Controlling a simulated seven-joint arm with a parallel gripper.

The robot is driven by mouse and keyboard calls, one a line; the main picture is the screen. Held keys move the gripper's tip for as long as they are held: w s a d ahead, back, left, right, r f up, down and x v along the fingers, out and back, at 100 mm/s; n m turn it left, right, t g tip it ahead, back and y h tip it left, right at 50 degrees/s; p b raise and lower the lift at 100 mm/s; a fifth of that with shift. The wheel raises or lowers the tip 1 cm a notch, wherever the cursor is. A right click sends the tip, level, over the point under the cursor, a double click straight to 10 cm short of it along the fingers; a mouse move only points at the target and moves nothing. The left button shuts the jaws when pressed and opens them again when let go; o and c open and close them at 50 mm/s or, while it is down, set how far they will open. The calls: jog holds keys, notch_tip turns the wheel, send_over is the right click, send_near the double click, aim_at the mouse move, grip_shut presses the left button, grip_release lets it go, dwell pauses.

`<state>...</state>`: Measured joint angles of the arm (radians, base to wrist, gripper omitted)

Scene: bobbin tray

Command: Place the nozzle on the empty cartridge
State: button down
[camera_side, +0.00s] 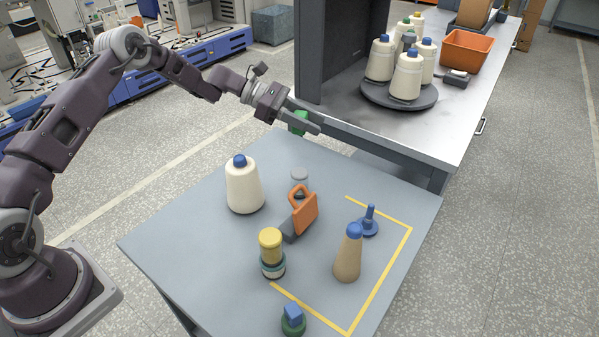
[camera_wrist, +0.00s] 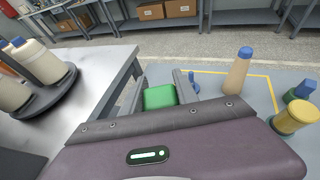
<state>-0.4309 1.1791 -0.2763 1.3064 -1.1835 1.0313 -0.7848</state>
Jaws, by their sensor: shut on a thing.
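My gripper (camera_side: 305,122) is shut on a green block-like thing (camera_side: 299,124), held above the far edge of the grey table; the thing also shows between the fingers in the wrist view (camera_wrist: 160,97). I cannot tell whether it is the nozzle. A blue flanged piece with an upright narrow spout (camera_side: 369,222), nozzle-like, stands on the table at right. It is partly hidden in the wrist view (camera_wrist: 194,86). No thing is clearly an empty cartridge. A small grey-topped cylinder (camera_side: 299,176) stands mid-table, partly hidden behind an orange-handled tool (camera_side: 305,212).
A white blue-topped cone (camera_side: 244,187), a tan blue-topped cone (camera_side: 348,258), a yellow-topped jar (camera_side: 271,252) and a green-and-blue piece (camera_side: 292,320) stand on the table. Yellow tape (camera_side: 385,276) marks its right part. A higher bench carries a round tray (camera_side: 372,98) of white cones.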

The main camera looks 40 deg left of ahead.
aim_at(307, 173)
notch_tip(307, 173, down, 13)
jog(key=shift+f, duration=0.15)
jog(key=shift+f, duration=0.15)
jog(key=c, duration=0.9)
grip_release()
jog(key=shift+s+a+r, duration=0.1)
jog(key=shift+a+r, duration=0.2)
jog(key=shift+a, duration=0.05)
jog(key=a+r, duration=0.1)
jog(key=s+a+r, duration=0.1)
jog(key=shift+r, duration=0.35)
notch_tip(307, 173, up, 5)
jog(key=shift+r, duration=0.1)
